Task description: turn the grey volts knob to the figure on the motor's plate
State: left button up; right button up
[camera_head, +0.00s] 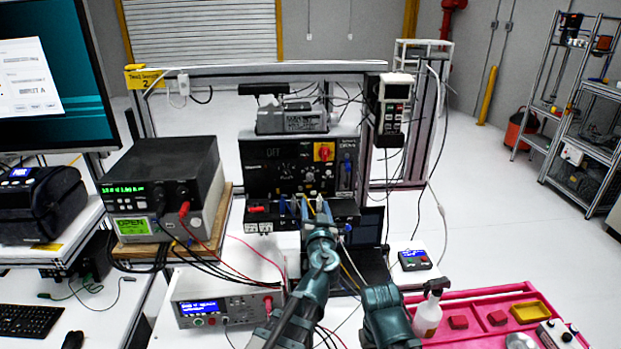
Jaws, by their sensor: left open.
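A black test unit (262,178) stands on the bench in the middle, with small knobs on its front and a red and yellow switch (324,152). I cannot tell which knob is the grey volts one. A grey metal block with a pale plate (302,123) sits on top of the unit; it may be the motor, and the plate's figure is too small to read. My left gripper (317,208) is open in front of the unit's lower edge, near its row of leads. Whether it touches anything is unclear. My right gripper's fingers are not visible; a teal arm part (388,318) of mine shows at lower right.
A bench supply with a green display (132,226) stands left, with red and black leads. A white meter (198,309) sits in front. A pink tray (460,304) with a spray bottle (428,314) lies right. A handheld device (393,102) hangs on the frame.

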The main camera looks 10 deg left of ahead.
aim_at(310, 178)
pick_arm(q)
jog(key=x, duration=1.3)
jog(key=shift+w+a+f, duration=0.1)
jog(key=shift+w+a, duration=0.1)
jog(key=shift+w, duration=0.15)
grip_shut()
